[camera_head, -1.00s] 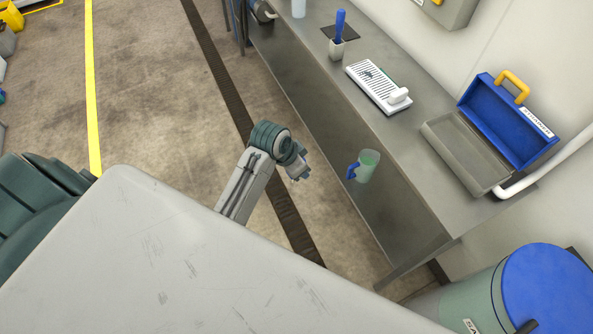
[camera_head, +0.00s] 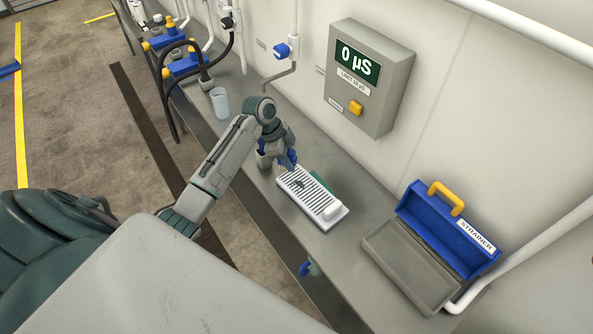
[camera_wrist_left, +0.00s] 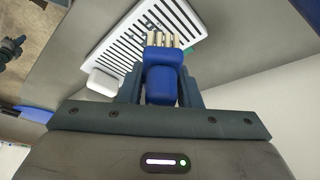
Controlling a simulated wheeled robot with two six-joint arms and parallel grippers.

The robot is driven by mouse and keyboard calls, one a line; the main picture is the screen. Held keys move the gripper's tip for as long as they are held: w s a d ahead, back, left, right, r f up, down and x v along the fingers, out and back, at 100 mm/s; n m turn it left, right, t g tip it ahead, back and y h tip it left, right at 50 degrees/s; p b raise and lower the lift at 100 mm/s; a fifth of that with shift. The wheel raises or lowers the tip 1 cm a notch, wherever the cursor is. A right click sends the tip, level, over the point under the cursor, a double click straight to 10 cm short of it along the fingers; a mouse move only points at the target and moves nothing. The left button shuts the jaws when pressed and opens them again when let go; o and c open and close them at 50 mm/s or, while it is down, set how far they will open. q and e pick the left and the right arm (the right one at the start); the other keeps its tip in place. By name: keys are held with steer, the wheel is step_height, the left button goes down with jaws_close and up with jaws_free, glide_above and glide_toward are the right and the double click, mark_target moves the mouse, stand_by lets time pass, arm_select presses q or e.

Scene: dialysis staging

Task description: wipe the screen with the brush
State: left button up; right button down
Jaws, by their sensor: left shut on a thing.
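The screen (camera_head: 320,207) is a white slatted panel on the grey bench, with a dark smear on its slats and a white block at its near end. It also shows in the left wrist view (camera_wrist_left: 124,46). My left gripper (camera_head: 289,160) is shut on the blue brush (camera_wrist_left: 161,84), over the screen's far end. The brush's pale bristles (camera_wrist_left: 163,40) point toward the slats. I cannot tell whether they touch. In the head view the arm and gripper hide most of the brush. My right gripper is not in view.
An open blue and grey toolbox (camera_head: 408,270) sits to the right. A grey wall box (camera_head: 370,80) reads 0 µS. A clear beaker (camera_head: 219,103) and pipes are farther back. Bench between screen and toolbox is clear.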

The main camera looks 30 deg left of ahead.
mark_target(296, 177)
arm_select(q)
steer(key=shift+w+a+f, duration=0.15)
steer(key=shift+w+f, duration=0.15)
steer(key=shift+w, duration=0.25)
step_height(296, 177, down, 3)
steer(key=shift+w, duration=0.1)
steer(key=shift+f+b, duration=0.45)
steer(key=shift+f, duration=0.1)
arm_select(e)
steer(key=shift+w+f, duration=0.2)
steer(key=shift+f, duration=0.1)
arm_select(q)
steer(key=shift+f+b, duration=0.65)
steer(key=shift+f, duration=0.4)
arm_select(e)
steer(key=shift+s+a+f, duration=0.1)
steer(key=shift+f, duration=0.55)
